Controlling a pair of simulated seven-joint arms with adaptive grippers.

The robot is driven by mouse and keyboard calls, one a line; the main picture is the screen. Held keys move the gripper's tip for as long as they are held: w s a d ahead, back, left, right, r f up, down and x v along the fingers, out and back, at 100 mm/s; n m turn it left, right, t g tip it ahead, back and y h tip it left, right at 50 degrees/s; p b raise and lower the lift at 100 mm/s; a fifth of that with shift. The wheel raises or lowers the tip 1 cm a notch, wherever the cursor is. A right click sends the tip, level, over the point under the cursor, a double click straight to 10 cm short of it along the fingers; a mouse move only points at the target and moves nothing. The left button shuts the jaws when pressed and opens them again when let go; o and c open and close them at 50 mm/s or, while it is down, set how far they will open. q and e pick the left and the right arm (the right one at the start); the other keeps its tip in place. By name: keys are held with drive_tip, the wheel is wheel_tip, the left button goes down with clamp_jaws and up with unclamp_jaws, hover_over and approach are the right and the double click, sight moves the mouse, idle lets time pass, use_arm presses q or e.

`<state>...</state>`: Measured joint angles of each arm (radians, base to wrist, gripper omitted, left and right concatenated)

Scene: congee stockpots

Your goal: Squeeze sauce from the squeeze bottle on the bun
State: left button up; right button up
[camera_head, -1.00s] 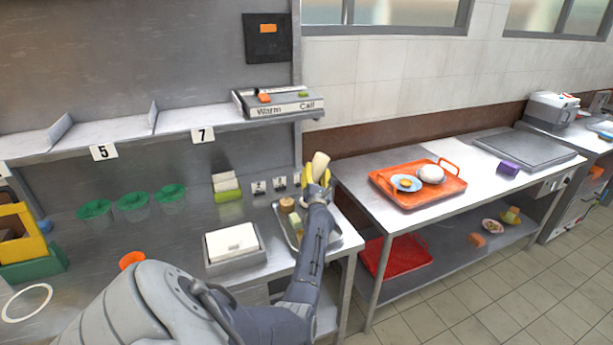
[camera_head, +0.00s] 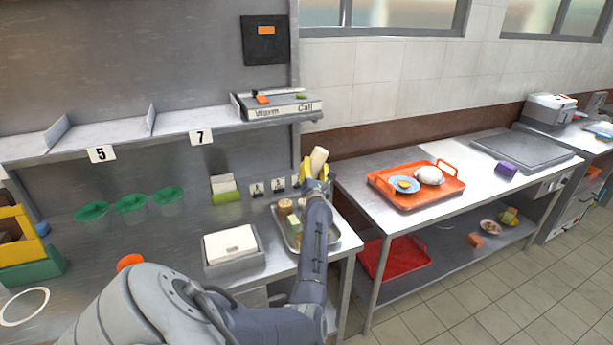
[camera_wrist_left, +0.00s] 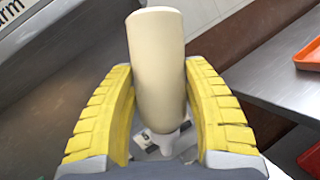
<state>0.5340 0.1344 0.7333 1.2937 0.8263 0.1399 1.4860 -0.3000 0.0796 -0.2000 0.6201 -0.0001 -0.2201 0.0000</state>
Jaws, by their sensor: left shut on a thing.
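The squeeze bottle, cream-coloured, shows in the head view (camera_head: 319,158) above the far edge of the left counter. It fills the middle of the left wrist view (camera_wrist_left: 158,65), with its narrow nozzle end low in that picture. My left gripper (camera_head: 317,172) is shut on the bottle, its yellow ribbed pads on either side of it. A round tan bun-like piece (camera_head: 286,206) lies in a metal tray (camera_head: 333,241) beside my forearm, which hides part of that tray. A white round bun-like thing (camera_head: 429,175) sits on the orange tray (camera_head: 410,202). My right gripper is not in view.
A white-topped box (camera_head: 231,244) and green cups (camera_head: 131,203) stand on the left counter. A shelf with a call box (camera_head: 278,105) hangs above. A gap separates the counter from the right table (camera_head: 478,182), which holds a purple block (camera_head: 507,168).

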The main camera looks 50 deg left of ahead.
use_arm(q)
drive_tip(key=shift+r, duration=0.2)
